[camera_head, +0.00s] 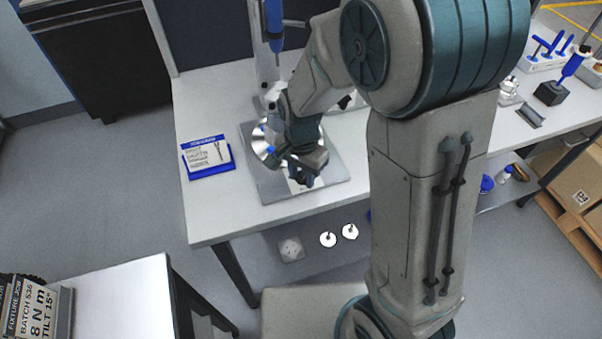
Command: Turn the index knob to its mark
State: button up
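A grey square plate (268,188) lies on the white workbench, with a shiny round metal disc (261,143) on it. My gripper (302,178) is over the front part of the plate, beside the disc's lower right edge. My wrist covers much of the disc and its middle. I cannot make out the index knob or its mark; they may be hidden behind my arm. The fingers are dark and small in this view, so I cannot tell whether they are open, shut or touching anything.
A blue-framed card holder (207,158) stands left of the plate. A column with a blue tool (273,20) rises behind the disc. Blue-handled tools (553,48) stand far right. Round parts (328,239) lie on the lower shelf. The bench's front left is clear.

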aim_at(302, 175)
jog(key=r+p, duration=0.1)
jog(key=r, duration=0.1)
jog(key=r+p, duration=0.4)
jog(key=r, duration=0.1)
jog(key=shift+w+r, duration=0.1)
jog(key=shift+w, duration=0.15)
jog(key=shift+s+d+r+p, duration=0.1)
jog(key=shift+s+r+p, duration=0.1)
jog(key=shift+r+p, duration=0.2)
